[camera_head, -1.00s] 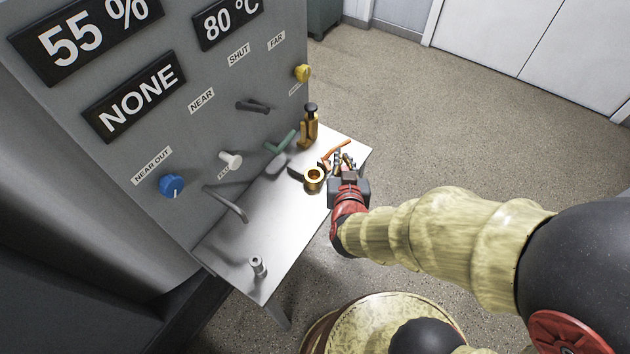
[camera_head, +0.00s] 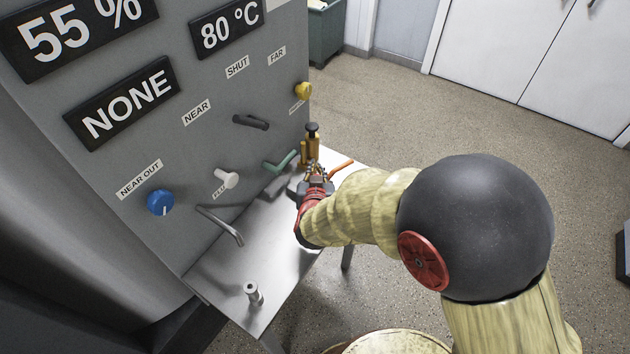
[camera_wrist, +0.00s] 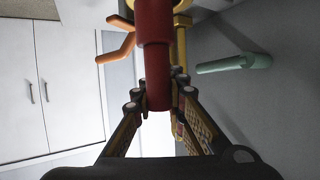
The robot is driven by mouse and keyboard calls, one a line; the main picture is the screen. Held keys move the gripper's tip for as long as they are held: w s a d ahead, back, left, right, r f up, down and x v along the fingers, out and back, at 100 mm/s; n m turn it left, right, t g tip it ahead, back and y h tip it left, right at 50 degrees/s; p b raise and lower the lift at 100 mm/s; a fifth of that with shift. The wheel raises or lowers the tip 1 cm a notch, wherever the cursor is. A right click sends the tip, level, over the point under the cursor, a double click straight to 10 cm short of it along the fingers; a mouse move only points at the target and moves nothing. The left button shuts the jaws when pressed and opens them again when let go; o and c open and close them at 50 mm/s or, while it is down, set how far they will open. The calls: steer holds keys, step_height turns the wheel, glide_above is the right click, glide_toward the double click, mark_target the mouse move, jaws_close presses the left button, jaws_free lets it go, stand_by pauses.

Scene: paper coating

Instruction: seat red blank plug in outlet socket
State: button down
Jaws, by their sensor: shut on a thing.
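The red blank plug (camera_wrist: 155,25) is a stepped red cylinder, held between the fingertips of my gripper (camera_wrist: 160,86) in the wrist view. In the head view my gripper (camera_head: 316,172) is over the far end of the metal table, close to a brass fitting (camera_head: 311,148) with a black knob. The brass fitting (camera_wrist: 183,50) shows right behind the plug in the wrist view. The plug is not distinct in the head view. I cannot make out the outlet socket or whether the plug touches it.
A green lever (camera_head: 282,160) and an orange lever (camera_head: 341,165) flank the brass fitting. The grey panel (camera_head: 150,125) stands at the left with knobs and handles. A bent metal pipe (camera_head: 222,226) and a short post (camera_head: 253,293) are on the table's near part (camera_head: 215,278), which is otherwise clear.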

steer(key=shift+w+a+f+b, duration=0.1)
steer(key=shift+w+f+b, duration=0.15)
steer(key=shift+f+b, duration=0.6)
steer(key=shift+w+a+f+b, duration=0.1)
steer(key=shift+w+f+b, duration=0.2)
steer(key=shift+f, duration=0.95)
steer(key=shift+s, duration=0.1)
steer(key=shift+f, duration=0.2)
steer(key=c, duration=2.1)
jaws_free()
steer(key=shift+r, duration=0.1)
